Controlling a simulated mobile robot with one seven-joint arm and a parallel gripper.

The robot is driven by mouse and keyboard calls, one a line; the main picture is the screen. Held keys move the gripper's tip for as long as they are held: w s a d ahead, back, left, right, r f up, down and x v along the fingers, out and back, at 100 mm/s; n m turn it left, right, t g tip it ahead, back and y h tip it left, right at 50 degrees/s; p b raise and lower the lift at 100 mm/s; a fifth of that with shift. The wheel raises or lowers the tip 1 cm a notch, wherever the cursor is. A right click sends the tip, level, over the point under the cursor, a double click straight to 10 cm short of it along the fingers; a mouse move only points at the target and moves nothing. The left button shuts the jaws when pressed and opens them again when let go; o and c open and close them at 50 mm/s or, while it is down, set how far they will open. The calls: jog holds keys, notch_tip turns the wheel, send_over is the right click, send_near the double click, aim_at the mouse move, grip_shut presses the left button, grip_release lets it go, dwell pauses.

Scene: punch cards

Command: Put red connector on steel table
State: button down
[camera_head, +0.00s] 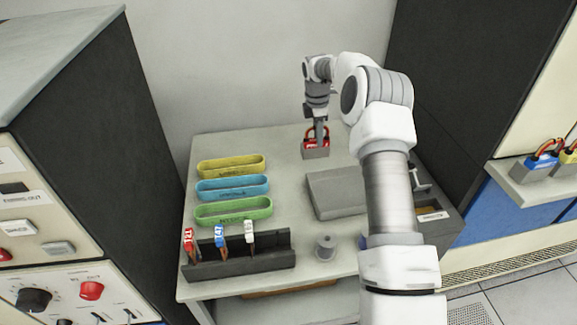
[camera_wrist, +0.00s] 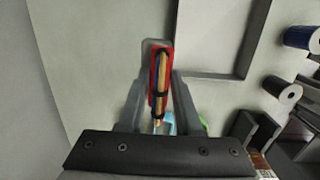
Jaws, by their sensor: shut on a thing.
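My gripper (camera_head: 319,132) is over the back middle of the grey table (camera_head: 285,165) in the head view, pointing down. It is shut on the red connector (camera_head: 311,147), a block with a red upper part, a grey lower part and a red and dark cable loop. In the wrist view the red connector (camera_wrist: 154,66) sits between the two fingers of my gripper (camera_wrist: 160,85), with its cables running along it. The connector is upright at or just above the table surface; I cannot tell if it touches.
Yellow (camera_head: 231,166), blue (camera_head: 232,187) and green (camera_head: 233,209) oval trays lie at the table's left. A dark rack (camera_head: 265,260), a grey spool (camera_head: 326,247) and a grey sloped box (camera_head: 335,192) are also there. A side shelf (camera_head: 535,192) holds a blue connector (camera_head: 541,163).

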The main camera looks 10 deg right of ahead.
jog(key=shift+w+a+f, duration=0.1)
jog(key=shift+a+f, duration=1.9)
jog(key=shift+f, duration=0.2)
jog(key=shift+w+a+f, duration=0.1)
jog(key=shift+a+f, duration=1.85)
jog(key=shift+f, duration=0.2)
jog(key=shift+f, duration=0.2)
jog(key=c, duration=0.6)
grip_release()
